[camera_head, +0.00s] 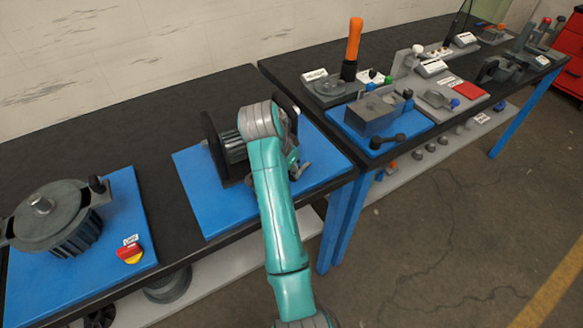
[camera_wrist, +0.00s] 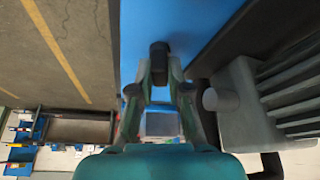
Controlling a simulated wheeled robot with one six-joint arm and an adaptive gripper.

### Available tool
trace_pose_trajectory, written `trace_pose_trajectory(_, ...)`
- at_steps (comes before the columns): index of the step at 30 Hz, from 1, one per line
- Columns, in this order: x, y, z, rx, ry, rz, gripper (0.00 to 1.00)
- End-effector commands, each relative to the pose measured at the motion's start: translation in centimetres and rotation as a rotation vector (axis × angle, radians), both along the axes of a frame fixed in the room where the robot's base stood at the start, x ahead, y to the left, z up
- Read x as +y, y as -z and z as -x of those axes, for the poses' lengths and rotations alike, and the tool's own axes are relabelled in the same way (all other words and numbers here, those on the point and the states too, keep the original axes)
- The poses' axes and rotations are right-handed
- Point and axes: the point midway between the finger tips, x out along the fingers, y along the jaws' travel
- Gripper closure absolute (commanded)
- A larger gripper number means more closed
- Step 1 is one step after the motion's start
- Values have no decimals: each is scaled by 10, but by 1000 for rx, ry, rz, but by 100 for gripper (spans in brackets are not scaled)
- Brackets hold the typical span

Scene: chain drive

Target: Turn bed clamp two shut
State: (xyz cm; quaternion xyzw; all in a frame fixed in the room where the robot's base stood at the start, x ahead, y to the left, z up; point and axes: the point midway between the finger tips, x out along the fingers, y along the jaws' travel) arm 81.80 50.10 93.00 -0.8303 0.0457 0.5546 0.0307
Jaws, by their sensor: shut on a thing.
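My gripper (camera_wrist: 160,75) is shut on a small dark clamp handle (camera_wrist: 160,52), which stands between the fingertips in the wrist view. I take it for bed clamp two, but no label on it can be read. The handle is over the blue board (camera_wrist: 138,18). In the head view my teal arm reaches over the same blue board (camera_head: 205,205), and my gripper (camera_head: 300,168) is mostly hidden behind the wrist. The finned grey motor (camera_wrist: 255,105) is right beside the gripper in the wrist view. In the head view the motor (camera_head: 236,150) shows left of my wrist.
A dark upright plate (camera_head: 213,145) stands left of the motor. Another drive with a round cover (camera_head: 45,215) and a red-yellow switch (camera_head: 131,253) sit on the left board. The right table (camera_head: 275,68) holds a grey block (camera_head: 372,113) and an orange handle (camera_head: 354,40).

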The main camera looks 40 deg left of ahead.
Motion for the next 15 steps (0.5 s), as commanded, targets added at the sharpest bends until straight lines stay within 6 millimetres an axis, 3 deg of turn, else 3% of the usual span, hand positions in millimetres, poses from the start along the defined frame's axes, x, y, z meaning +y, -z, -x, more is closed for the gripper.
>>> trace_pose_trajectory(15, -6, 1, 0, 2, -491, 0, 100)
